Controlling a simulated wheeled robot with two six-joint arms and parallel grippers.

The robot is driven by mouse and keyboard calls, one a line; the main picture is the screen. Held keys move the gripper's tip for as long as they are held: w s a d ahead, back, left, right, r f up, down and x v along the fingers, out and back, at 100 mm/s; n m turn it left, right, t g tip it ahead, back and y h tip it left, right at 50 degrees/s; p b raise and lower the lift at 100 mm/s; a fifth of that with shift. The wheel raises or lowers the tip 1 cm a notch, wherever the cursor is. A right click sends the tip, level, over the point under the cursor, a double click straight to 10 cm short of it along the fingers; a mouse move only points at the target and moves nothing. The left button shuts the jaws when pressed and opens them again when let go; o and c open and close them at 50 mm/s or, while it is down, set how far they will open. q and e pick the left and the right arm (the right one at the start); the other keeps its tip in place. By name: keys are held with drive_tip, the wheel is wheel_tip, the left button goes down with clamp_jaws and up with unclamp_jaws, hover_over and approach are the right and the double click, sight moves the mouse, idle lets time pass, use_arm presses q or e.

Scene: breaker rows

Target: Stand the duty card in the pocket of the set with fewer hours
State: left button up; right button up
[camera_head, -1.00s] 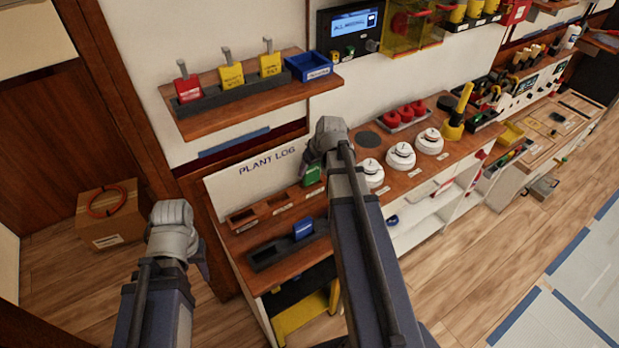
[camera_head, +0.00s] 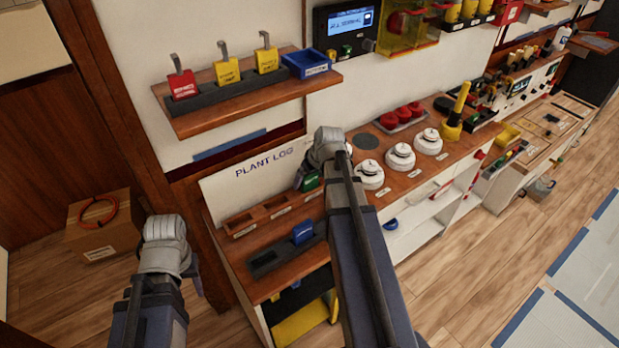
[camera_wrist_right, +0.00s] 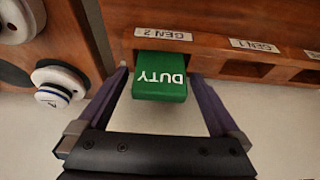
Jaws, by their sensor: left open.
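The green duty card (camera_wrist_right: 160,77) stands at the GEN 2 pocket (camera_wrist_right: 165,42) of the wooden pocket row, its DUTY lettering upside down in the right wrist view. In the head view the card (camera_head: 312,182) shows at the right end of the row. My right gripper (camera_wrist_right: 160,78) is open around the card, with narrow gaps beside it. How deep the card sits is hard to tell. The GEN 1 pocket (camera_wrist_right: 239,68) beside it looks empty. My left gripper (camera_head: 192,270) is open and empty, low at the left, away from the counter.
A dark tray (camera_head: 268,262) with a blue block (camera_head: 302,232) lies in front of the pockets. White round dials (camera_head: 401,157) stand to the right. A shelf (camera_head: 190,126) with red and yellow tags is above. A cardboard box (camera_head: 100,240) stands on the floor at left.

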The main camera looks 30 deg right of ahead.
drive_tip(key=shift+r+p, duration=0.4)
drive_tip(key=p+v, duration=1)
drive_tip(key=v, duration=0.1)
drive_tip(key=shift+s+r+p, duration=0.15)
drive_tip(key=shift+r+p, duration=0.1)
drive_tip(key=shift+p, duration=0.1)
drive_tip(key=s+a+n+g, duration=0.1)
drive_tip(key=s+a, duration=0.3)
drive_tip(key=a, duration=0.6)
drive_tip(key=s+a+f+n+g+h, duration=0.1)
drive_tip(key=s+a, duration=0.3)
drive_tip(key=a, duration=0.6)
drive_tip(key=s+a+g, duration=0.2)
drive_tip(key=s+a, duration=0.2)
drive_tip(key=a, duration=0.7)
drive_tip(key=shift+f+n+g+h, duration=0.3)
drive_tip(key=shift+n+g, duration=0.1)
